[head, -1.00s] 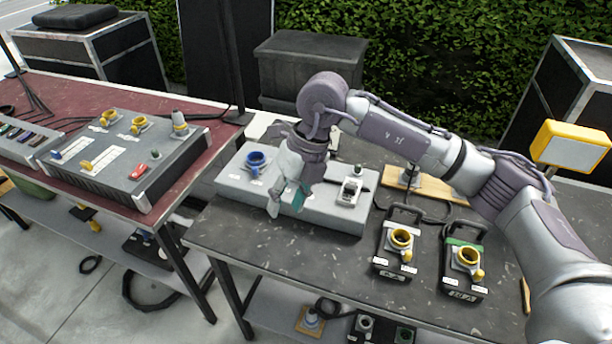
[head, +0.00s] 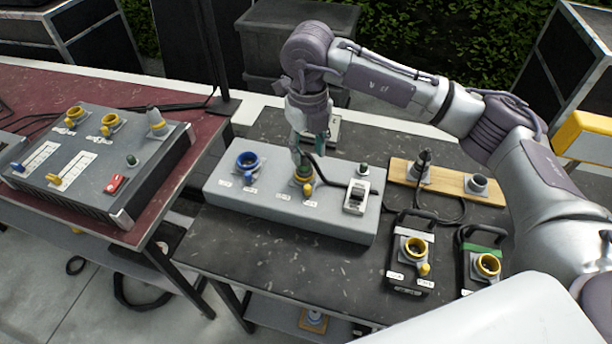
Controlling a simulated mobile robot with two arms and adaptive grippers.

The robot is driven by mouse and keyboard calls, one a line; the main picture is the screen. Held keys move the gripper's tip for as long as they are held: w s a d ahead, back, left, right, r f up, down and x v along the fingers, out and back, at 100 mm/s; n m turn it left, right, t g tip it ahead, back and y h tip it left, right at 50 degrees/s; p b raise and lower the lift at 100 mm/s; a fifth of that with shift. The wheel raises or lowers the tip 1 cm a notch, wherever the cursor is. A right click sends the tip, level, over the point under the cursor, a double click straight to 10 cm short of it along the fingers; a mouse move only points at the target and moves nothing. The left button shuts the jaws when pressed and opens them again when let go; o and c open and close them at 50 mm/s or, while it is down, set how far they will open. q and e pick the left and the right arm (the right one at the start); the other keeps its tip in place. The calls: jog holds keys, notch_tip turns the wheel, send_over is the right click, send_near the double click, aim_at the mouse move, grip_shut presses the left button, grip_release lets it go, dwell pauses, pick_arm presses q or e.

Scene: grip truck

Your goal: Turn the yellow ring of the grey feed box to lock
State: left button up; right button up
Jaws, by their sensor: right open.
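The grey feed box (head: 225,192) lies on the dark table in the head view. Its yellow ring (head: 308,188), with a small yellow knob at the front, sits at the middle of the box top. Something greenish shows inside the ring, and a dark cable runs from close by to the right; the join is partly hidden. My right gripper (head: 307,155) points down just above and behind the ring, open. I cannot tell whether its fingers touch anything. My left gripper is not in view.
The same box carries a blue ring (head: 248,162) at left and a black switch (head: 356,196) at right. A red table with a control box (head: 95,165) is at left.

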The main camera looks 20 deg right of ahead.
jog(key=p, duration=0.2)
send_over(307, 187)
notch_tip(307, 187, down, 6)
jog(key=shift+s+d+r, duration=0.1)
jog(key=shift+r, duration=0.05)
notch_tip(307, 187, down, 5)
jog(key=shift+r+p, duration=0.1)
jog(key=shift+p, duration=0.2)
jog(key=shift+f, duration=0.3)
jog(key=shift+c, duration=0.6)
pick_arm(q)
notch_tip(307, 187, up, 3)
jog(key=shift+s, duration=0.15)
pick_arm(e)
grip_shut()
